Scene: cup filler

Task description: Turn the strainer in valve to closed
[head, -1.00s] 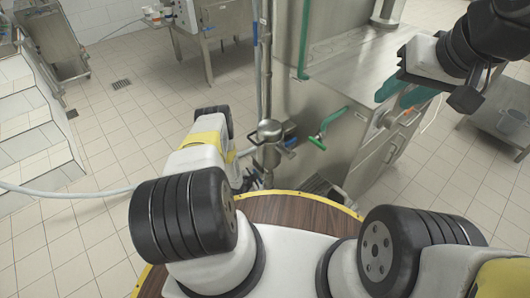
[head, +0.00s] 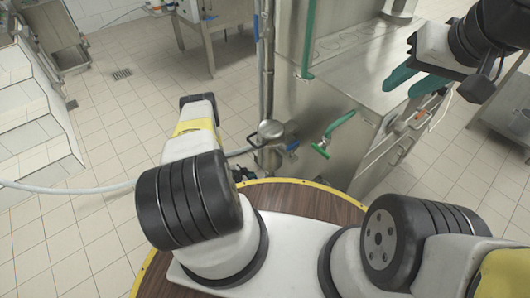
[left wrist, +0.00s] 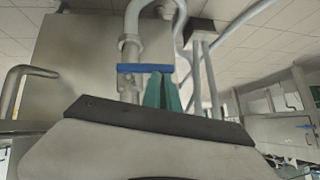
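The valve with a blue handle (head: 292,146) sits low on the pipework beside the round-topped steel strainer housing (head: 270,131) in the head view. In the left wrist view, a blue handle bar (left wrist: 145,68) lies crosswise on a steel pipe, just beyond my left gripper (left wrist: 162,80). Its two teal fingers are close together, with tips near the bar; contact cannot be told. My right gripper (head: 412,82) is raised at the right, fingers apart and empty.
A green-handled valve (head: 320,149) stands out just right of the strainer. The steel machine cabinet (head: 345,85) fills the back. A vertical pipe (head: 267,60) rises above the strainer. White steps (head: 35,130) stand at left, with open tiled floor between.

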